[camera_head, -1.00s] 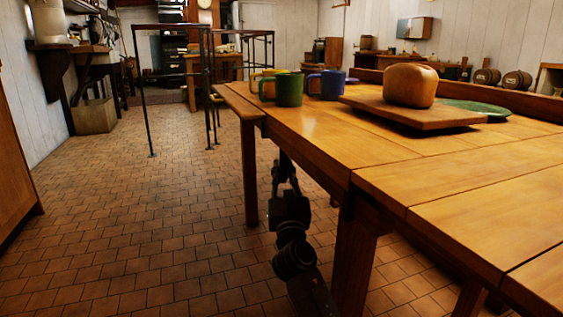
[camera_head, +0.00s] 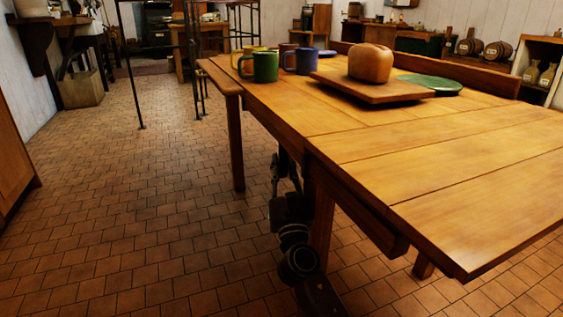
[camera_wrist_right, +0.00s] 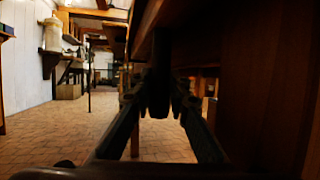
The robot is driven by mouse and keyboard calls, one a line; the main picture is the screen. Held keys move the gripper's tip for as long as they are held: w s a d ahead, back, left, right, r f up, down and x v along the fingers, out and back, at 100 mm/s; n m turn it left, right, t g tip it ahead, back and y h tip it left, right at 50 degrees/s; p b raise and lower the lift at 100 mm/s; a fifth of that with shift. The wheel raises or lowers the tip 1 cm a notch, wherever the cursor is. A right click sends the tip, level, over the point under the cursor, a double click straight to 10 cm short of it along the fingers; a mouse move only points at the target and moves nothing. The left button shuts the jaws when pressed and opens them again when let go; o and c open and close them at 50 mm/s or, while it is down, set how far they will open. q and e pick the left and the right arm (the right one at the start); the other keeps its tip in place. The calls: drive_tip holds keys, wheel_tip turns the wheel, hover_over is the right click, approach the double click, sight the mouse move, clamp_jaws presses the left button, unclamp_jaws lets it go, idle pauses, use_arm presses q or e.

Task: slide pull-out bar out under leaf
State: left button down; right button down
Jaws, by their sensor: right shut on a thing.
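The wooden table (camera_head: 345,135) stands in the head view, its near boards, the leaf (camera_head: 470,190), level with the rest of the top. A wooden beam (camera_head: 365,212) runs beneath the leaf's left side; I cannot tell whether it is the pull-out bar. My right gripper (camera_head: 284,165) is under the table's left edge, beside the front leg. In the right wrist view, its two fingers (camera_wrist_right: 160,106) close from both sides on the dark end of a bar (camera_wrist_right: 159,88), which fits the pull-out bar. The rest of that bar is hidden in shadow. My left gripper is out of view.
A green mug (camera_head: 265,67), a blue mug (camera_head: 303,62) and other mugs stand at the table's far left. A loaf (camera_head: 371,63) sits on a board (camera_head: 378,91) beside a green plate (camera_head: 430,85). The table leg (camera_head: 322,215) is close to my arm. Tiled floor is clear at left.

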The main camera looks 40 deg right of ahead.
drive_tip(key=shift+s+a+f, duration=0.1)
drive_tip(key=shift+f, duration=0.1)
drive_tip(key=c, duration=2.2)
unclamp_jaws()
drive_tip(key=o, duration=0.4)
drive_tip(key=shift+s+r, duration=0.15)
drive_tip(key=shift+r, duration=0.05)
drive_tip(key=v, duration=0.8)
drive_tip(key=shift+f, duration=0.1)
